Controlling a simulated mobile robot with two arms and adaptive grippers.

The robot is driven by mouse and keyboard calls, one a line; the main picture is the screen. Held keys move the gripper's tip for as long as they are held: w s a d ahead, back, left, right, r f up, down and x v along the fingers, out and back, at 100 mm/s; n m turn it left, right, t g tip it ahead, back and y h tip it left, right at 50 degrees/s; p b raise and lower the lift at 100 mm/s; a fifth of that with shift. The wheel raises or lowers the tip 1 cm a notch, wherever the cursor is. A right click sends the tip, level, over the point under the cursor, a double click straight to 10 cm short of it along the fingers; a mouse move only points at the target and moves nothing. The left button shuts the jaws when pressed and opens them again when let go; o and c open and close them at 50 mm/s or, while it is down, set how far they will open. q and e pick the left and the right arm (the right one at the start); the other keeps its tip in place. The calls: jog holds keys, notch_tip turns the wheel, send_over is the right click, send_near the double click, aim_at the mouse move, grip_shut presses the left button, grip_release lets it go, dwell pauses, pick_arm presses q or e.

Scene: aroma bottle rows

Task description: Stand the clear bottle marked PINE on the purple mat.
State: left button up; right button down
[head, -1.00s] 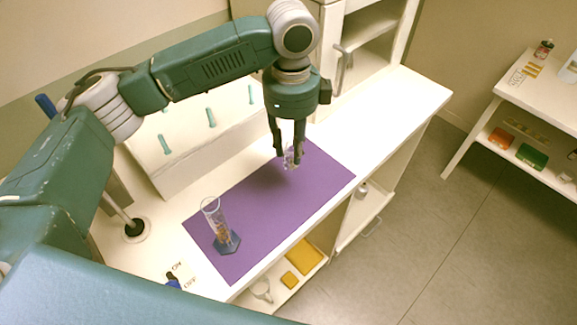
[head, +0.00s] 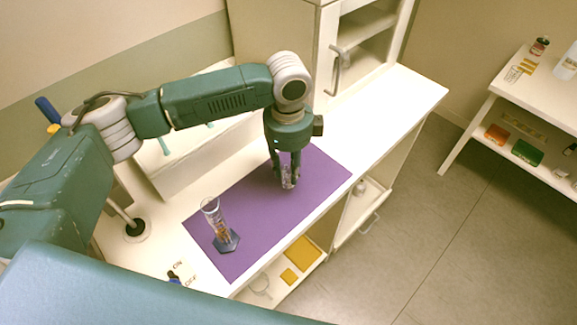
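My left gripper (head: 287,181) points down over the far right part of the purple mat (head: 252,207). Its fingers are shut on a small clear bottle (head: 289,182). The bottle is upright, low over the mat or touching it; I cannot tell which. The fingers hide part of the bottle, and its marking is too small to read. My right gripper is not in view.
A clear graduated cylinder (head: 217,223) with a blue foot stands on the mat's left part. A cabinet (head: 345,60) with a handle stands behind the counter. The counter (head: 400,100) right of the mat is clear. An ON/OFF switch (head: 174,277) sits at front left.

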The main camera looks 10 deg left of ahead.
pick_arm(q)
jog(key=o, duration=0.4)
jog(key=shift+o, duration=0.2)
jog(key=shift+r, duration=0.1)
notch_tip(320, 180, up, 12)
jog(key=b, duration=0.2)
jog(key=shift+b, duration=0.3)
